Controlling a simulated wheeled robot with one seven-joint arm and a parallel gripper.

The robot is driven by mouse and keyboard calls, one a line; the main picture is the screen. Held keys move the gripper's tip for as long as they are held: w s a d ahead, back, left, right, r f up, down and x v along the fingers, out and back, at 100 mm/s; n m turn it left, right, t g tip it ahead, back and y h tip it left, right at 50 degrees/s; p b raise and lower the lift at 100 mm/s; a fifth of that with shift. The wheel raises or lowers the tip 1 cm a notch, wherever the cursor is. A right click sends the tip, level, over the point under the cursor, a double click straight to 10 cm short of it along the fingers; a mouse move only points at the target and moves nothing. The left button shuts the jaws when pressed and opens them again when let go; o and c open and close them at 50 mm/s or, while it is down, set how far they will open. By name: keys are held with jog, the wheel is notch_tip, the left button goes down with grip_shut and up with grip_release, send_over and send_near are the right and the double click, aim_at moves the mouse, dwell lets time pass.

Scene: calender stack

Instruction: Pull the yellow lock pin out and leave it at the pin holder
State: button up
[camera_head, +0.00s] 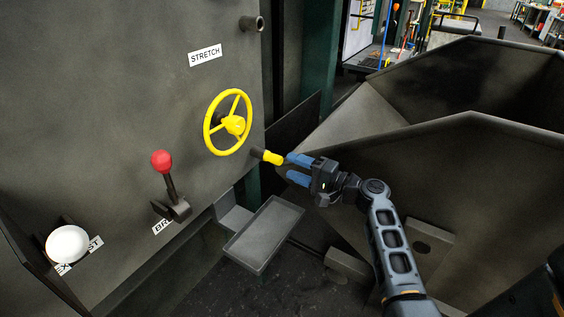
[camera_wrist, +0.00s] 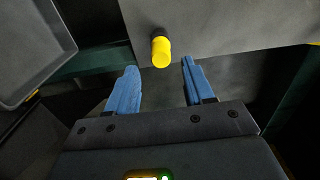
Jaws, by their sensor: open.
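The yellow lock pin (camera_head: 273,158) sticks out of a dark socket on the side of the grey machine panel, right of the yellow handwheel. In the wrist view the pin (camera_wrist: 161,52) points toward me, just beyond the fingertips and between their lines. My gripper (camera_head: 294,168) has blue fingers and is open and empty, its tips close to the pin's end in the head view. The fingers also show in the wrist view (camera_wrist: 160,80). A shallow grey tray (camera_head: 264,235) below the pin may be the pin holder; I cannot tell for sure.
The yellow handwheel (camera_head: 228,122) and a red-knobbed lever (camera_head: 164,172) are on the panel to the left. A white knob (camera_head: 67,245) is at the lower left. A large grey hopper (camera_head: 455,190) stands close behind and right of my arm.

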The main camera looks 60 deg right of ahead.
aim_at(281, 162)
jog(key=shift+w+d+b, duration=0.2)
jog(key=shift+w+b, duration=0.45)
jog(key=shift+w, duration=3)
grip_shut()
grip_release()
jog(key=shift+s, duration=0.1)
jog(key=shift+s+a, duration=0.2)
jog(key=shift+s, duration=3.25)
